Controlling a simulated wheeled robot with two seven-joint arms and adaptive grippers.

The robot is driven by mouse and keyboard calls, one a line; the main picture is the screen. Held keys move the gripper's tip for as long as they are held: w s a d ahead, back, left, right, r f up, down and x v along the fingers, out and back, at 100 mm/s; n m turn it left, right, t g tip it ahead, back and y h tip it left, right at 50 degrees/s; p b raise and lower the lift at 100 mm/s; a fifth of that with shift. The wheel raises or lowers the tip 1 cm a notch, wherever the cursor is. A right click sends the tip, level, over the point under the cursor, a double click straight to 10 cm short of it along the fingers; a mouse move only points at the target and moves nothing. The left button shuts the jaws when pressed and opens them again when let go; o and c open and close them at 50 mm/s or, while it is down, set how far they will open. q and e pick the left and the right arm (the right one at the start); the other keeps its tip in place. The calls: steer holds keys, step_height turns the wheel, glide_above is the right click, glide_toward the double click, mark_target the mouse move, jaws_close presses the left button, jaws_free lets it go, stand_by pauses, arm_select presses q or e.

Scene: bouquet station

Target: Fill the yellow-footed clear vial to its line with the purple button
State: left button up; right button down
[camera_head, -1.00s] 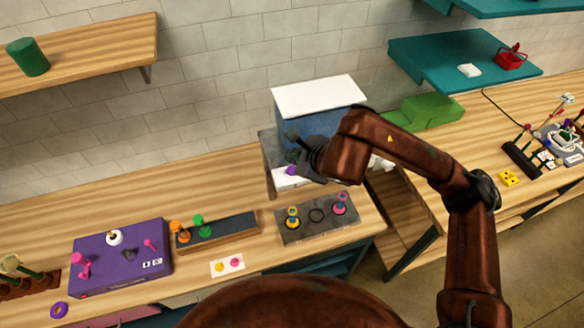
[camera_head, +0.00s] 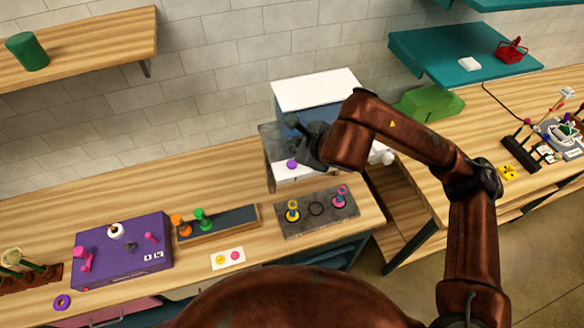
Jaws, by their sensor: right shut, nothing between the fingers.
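The yellow-footed vial (camera_head: 293,212) stands on the grey slab at the front of the bench; its fill level and line are too small to tell. The purple button (camera_head: 292,165) shows on the front of the white-topped dispenser (camera_head: 318,88). My right gripper (camera_head: 296,126) is shut and empty, in front of the dispenser and just above the purple button in the picture. It hides part of the dispenser's front, and I cannot tell whether it touches it. My left gripper is not in view.
A pink-footed vial (camera_head: 341,196) and an empty dark ring (camera_head: 316,208) share the grey slab (camera_head: 330,222). To the left are a dark rack (camera_head: 232,222) with orange and green pieces, a card (camera_head: 228,258) and a purple box (camera_head: 120,260). A gap separates the two benches.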

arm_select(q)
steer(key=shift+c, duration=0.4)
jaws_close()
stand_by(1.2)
